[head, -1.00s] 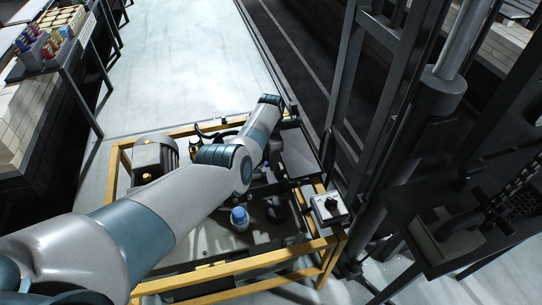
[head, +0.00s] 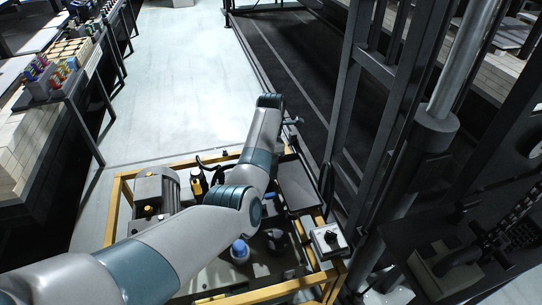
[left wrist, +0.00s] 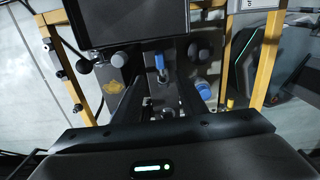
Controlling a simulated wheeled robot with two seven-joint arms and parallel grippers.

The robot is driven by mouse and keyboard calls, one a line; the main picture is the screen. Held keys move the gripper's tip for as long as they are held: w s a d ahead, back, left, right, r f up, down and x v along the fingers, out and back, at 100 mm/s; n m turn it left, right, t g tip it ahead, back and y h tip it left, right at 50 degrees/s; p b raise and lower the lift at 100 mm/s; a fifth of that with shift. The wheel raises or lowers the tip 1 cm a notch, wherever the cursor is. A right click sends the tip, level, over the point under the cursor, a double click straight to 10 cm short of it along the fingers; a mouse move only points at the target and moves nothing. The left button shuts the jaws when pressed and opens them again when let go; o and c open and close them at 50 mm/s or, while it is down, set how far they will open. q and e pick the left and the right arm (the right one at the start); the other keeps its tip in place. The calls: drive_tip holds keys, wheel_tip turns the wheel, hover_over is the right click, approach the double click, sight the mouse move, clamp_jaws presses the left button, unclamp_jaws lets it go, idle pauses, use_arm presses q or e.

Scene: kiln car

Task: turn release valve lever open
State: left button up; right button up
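In the left wrist view, a small lever with a blue end (left wrist: 160,62) stands upright over the machine and lines up with the gap between my left gripper's fingers (left wrist: 163,82). It looks like the release valve lever, but I cannot be sure. The two dark fingers are apart with nothing held between them. Whether they touch the lever I cannot tell. In the head view my left arm reaches over the yellow-framed unit (head: 290,292), and its forearm hides most of the gripper and the lever. My right gripper is in neither view.
A blue-capped part (head: 240,250) and a grey box with a black knob (head: 328,240) are near the frame's front right. A motor (head: 155,187) is at the left. A dark flat panel (left wrist: 120,22) is close above the lever. Dark steel uprights stand right.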

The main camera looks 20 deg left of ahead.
use_arm(q)
drive_tip(key=shift+r, duration=2.2)
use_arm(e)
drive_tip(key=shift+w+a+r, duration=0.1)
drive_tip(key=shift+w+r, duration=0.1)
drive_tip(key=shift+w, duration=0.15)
use_arm(q)
drive_tip(key=shift+f, duration=0.1)
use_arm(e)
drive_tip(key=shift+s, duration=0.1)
